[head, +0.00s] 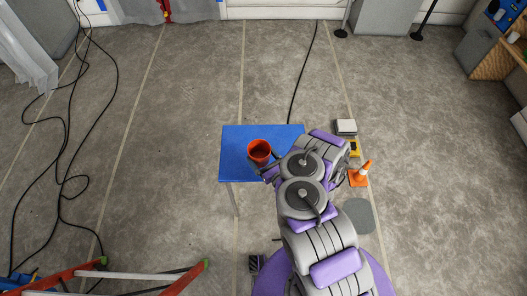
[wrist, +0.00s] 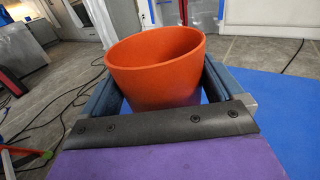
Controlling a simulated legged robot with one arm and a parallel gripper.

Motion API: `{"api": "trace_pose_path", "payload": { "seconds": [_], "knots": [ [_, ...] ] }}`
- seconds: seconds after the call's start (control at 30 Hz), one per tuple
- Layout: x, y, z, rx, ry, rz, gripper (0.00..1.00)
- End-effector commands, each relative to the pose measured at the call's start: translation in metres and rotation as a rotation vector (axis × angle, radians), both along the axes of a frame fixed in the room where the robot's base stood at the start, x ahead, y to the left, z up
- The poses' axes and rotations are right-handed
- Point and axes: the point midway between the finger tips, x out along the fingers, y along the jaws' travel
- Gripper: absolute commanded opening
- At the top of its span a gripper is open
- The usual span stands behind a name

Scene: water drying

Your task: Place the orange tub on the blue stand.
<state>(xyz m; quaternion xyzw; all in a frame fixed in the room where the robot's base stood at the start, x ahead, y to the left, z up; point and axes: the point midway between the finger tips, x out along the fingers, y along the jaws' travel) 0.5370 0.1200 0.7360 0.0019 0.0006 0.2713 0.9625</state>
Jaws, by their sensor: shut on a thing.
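The orange tub (head: 260,151) is upright, its open rim facing up, over the blue top of the stand (head: 237,139) in the head view. My gripper (wrist: 159,90) is shut on the tub, with one finger on each side of it. The tub's wall (wrist: 158,77) fills the middle of the wrist view, and the blue surface (wrist: 283,115) spreads out to its right. I cannot tell whether the tub's base touches the blue top. My arm covers the right part of the stand.
An orange cone (head: 361,174), a yellow item (head: 354,148) and a white-and-grey box (head: 346,127) are on the floor right of the stand. Black cables (head: 66,150) run along the left. A red-and-green ladder (head: 150,275) lies at lower left. The floor behind the stand is mostly clear.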

Motion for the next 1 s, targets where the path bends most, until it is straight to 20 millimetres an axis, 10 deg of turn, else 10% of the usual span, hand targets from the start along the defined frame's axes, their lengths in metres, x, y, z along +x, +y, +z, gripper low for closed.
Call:
{"api": "trace_pose_path", "payload": {
  "seconds": [0.27,1.0],
  "knots": [
    [-0.007,0.006,-0.018,0.002,0.001,0.029,0.63],
    [0.121,0.064,-0.030,0.001,0.000,0.026,0.63]
  ]
}}
